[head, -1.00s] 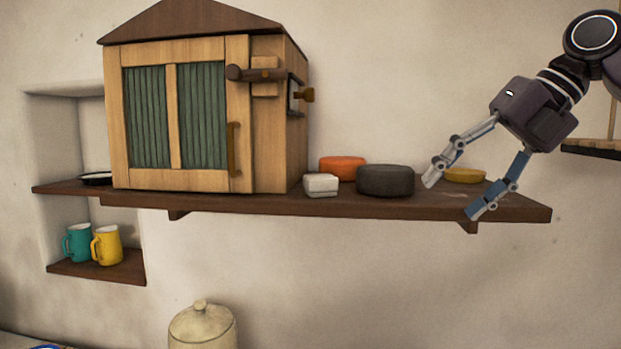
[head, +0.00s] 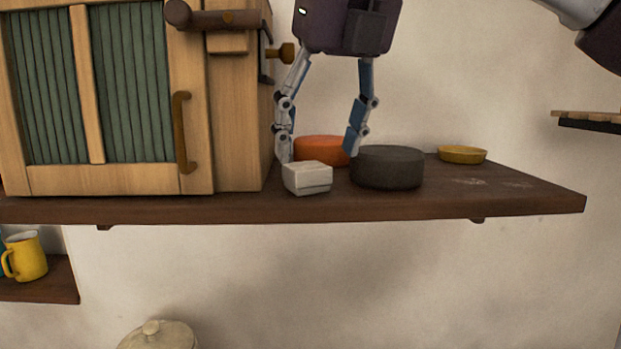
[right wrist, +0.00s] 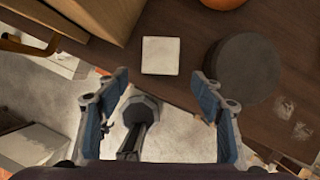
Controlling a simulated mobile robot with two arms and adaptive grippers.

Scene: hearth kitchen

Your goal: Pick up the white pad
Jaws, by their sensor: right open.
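The white pad (head: 307,178) is a small pale block lying on the brown wooden shelf (head: 420,207), near its front edge. In the right wrist view the pad (right wrist: 160,55) shows as a square just beyond the fingertips, roughly centred between them. My right gripper (head: 318,153) is open and empty, pointing down at the pad. In the head view its left finger ends by the pad's left back corner, and its right finger ends beside the dark round pad. I cannot tell whether either finger touches anything. My left gripper is not in view.
A dark round pad (head: 388,168) lies close to the right of the white pad, an orange one (head: 322,149) behind it. A wooden cabinet (head: 238,120) stands close on the left. A yellow dish (head: 462,155) sits farther right. The shelf's right end is clear.

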